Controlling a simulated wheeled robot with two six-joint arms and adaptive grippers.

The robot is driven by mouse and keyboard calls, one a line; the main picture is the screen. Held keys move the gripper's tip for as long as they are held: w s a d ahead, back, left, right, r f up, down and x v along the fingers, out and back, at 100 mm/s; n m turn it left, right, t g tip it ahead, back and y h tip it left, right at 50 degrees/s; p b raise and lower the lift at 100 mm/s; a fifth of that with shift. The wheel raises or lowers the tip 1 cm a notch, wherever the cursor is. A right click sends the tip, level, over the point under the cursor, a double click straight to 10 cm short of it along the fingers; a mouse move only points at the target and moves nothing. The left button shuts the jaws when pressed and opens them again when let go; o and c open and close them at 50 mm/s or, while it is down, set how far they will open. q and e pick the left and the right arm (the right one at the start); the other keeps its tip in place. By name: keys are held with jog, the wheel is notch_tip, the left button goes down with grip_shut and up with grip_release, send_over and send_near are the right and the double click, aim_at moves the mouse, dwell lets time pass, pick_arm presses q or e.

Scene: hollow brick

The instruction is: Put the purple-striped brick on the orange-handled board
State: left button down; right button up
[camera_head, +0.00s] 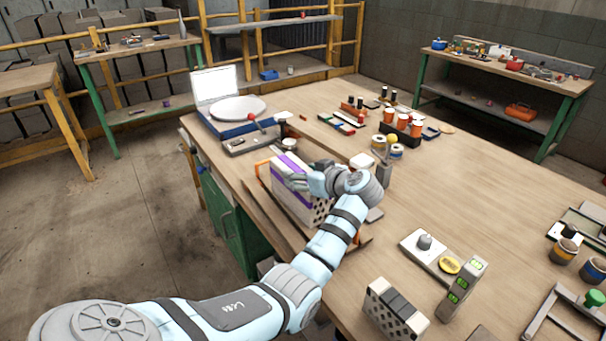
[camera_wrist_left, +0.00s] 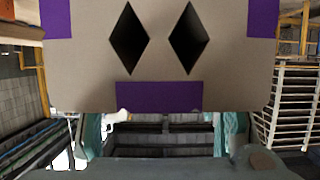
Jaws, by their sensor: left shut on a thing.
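The purple-striped brick (camera_head: 283,201) is a pale block with purple bands and holes in its end. My left gripper (camera_head: 312,181) is shut on it from the right, near its top. In the left wrist view, the brick (camera_wrist_left: 160,78) fills the upper part, with two diamond-shaped holes and purple patches. The brown board (camera_head: 262,212) lies near the table's left edge, under the brick in the picture. Its orange handles show at the far end (camera_head: 262,164) and near end (camera_head: 366,238). I cannot tell whether the brick touches the board. My right gripper is out of view.
A grey-striped brick (camera_head: 396,309) stands at the table's front. A switch box (camera_head: 424,250) and a green-lit meter (camera_head: 462,288) are to the right.

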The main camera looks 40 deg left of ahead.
pick_arm(q)
jog(key=c, duration=0.5)
grip_release()
jog(key=shift+s+d, duration=0.1)
jog(key=shift+r, duration=0.1)
jog(key=shift+d+r, duration=0.1)
jog(key=shift+d, duration=0.1)
jog(key=p+v, duration=0.1)
jog(key=v, duration=1)
jog(key=shift+s+d+r, duration=0.1)
jog(key=shift+d, duration=0.15)
jog(key=shift+d, duration=0.1)
